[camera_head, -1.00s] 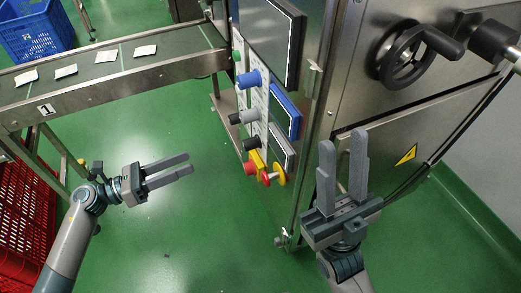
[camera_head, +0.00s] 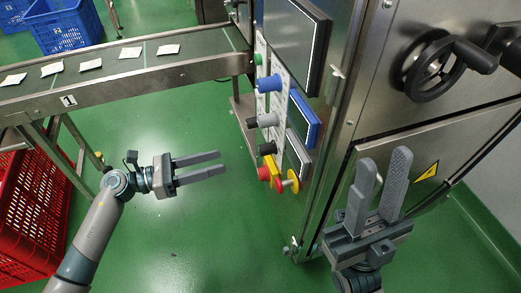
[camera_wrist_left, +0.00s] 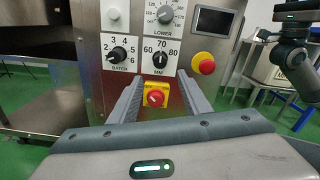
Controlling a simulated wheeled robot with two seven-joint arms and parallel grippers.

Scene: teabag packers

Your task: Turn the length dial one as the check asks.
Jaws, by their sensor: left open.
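In the left wrist view the black length dial marked MM (camera_wrist_left: 160,56) has 60, 70 and 80 around it. Its pointer seems to face up near 70, but this is small. In the head view a black knob (camera_head: 266,147), probably this dial, sits below a grey knob on the panel. My left gripper (camera_head: 221,163) is open and empty, to the left of the panel and apart from it. In the wrist view its fingers (camera_wrist_left: 155,100) flank the red-and-yellow switch (camera_wrist_left: 156,97), below the dial. My right gripper (camera_head: 384,163) is open and empty, right of the panel.
The batch dial (camera_wrist_left: 119,54), grey LOWER dial (camera_wrist_left: 165,14) and red button (camera_wrist_left: 204,63) surround the length dial. The blue knob (camera_head: 270,84) is higher up. A conveyor (camera_head: 110,80) with several packets runs at upper left. A red crate (camera_head: 35,205) stands left.

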